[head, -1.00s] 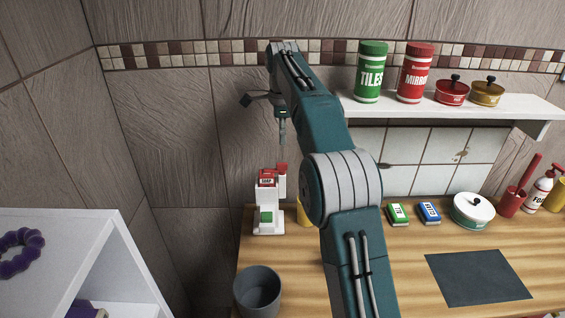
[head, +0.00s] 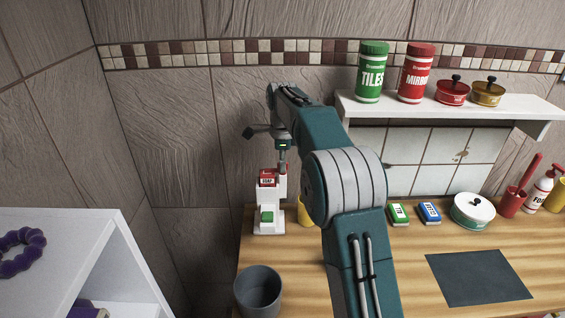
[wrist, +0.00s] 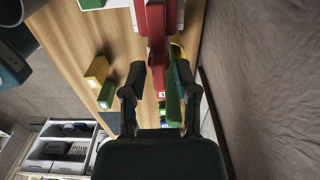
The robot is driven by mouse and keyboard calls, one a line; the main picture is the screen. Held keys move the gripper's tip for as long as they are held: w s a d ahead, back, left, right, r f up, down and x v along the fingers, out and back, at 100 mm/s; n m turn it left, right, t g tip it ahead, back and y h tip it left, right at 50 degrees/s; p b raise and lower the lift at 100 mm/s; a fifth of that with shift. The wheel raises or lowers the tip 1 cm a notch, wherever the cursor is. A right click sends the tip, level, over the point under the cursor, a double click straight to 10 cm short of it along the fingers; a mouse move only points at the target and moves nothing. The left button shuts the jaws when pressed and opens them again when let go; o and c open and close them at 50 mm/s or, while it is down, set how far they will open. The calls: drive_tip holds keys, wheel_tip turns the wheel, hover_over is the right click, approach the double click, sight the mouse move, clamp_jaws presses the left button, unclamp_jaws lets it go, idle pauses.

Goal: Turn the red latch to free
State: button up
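The white dispenser (head: 269,222) stands on the counter near the wall, with a red label block at its top and a green button low on its front. The red latch (head: 283,170) is at its upper right, partly covered by my gripper (head: 282,163), which points down from above. In the wrist view, the red latch (wrist: 157,48) runs down from the top edge, and its near end appears between the fingers of my gripper (wrist: 160,72). The fingers are apart, with visible gaps beside the red part. I cannot tell whether either finger touches it.
A grey cup (head: 257,291) stands at the counter's front left. A yellow object (head: 305,212) is just right of the dispenser, partly behind my arm. The wall is close behind. A white shelf (head: 450,112) holding jars and pots is at right.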

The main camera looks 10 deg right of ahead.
clamp_jaws()
drive_tip(key=shift+n, duration=0.3)
drive_tip(key=n, duration=0.3)
drive_tip(key=shift+n, duration=0.4)
drive_tip(key=n, duration=1.3)
drive_tip(key=shift+n, duration=0.4)
